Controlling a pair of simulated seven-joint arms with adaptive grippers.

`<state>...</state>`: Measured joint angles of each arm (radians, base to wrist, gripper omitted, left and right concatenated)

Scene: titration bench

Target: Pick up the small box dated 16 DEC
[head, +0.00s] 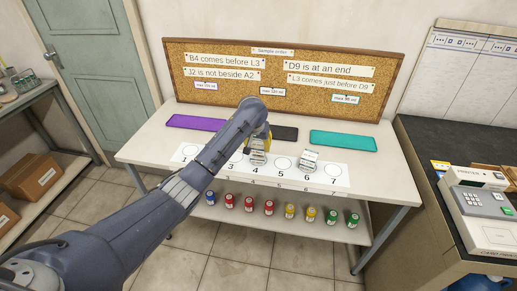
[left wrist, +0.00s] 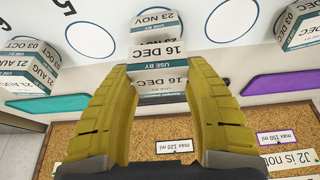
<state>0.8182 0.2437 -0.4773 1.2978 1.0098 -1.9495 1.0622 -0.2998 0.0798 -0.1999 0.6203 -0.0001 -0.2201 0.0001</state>
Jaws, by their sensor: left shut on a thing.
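The small white box dated 16 DEC (left wrist: 158,75) is between my left fingers in the left wrist view, its teal-and-white label upside down there. My left gripper (left wrist: 160,68) is shut on it, with a yellow finger against each side. Just beyond it is a box face marked 23 NOV (left wrist: 156,22); I cannot tell if the two boxes touch. In the head view my left gripper (head: 260,138) is over the numbered strip near 4, and my forearm hides part of the strip. My right gripper is not in view.
Another box (left wrist: 300,22) stands at the right of the wrist view. The corkboard (head: 280,75) rises behind purple, black and teal mats (head: 343,141). Coloured jars (head: 290,211) line the shelf below.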

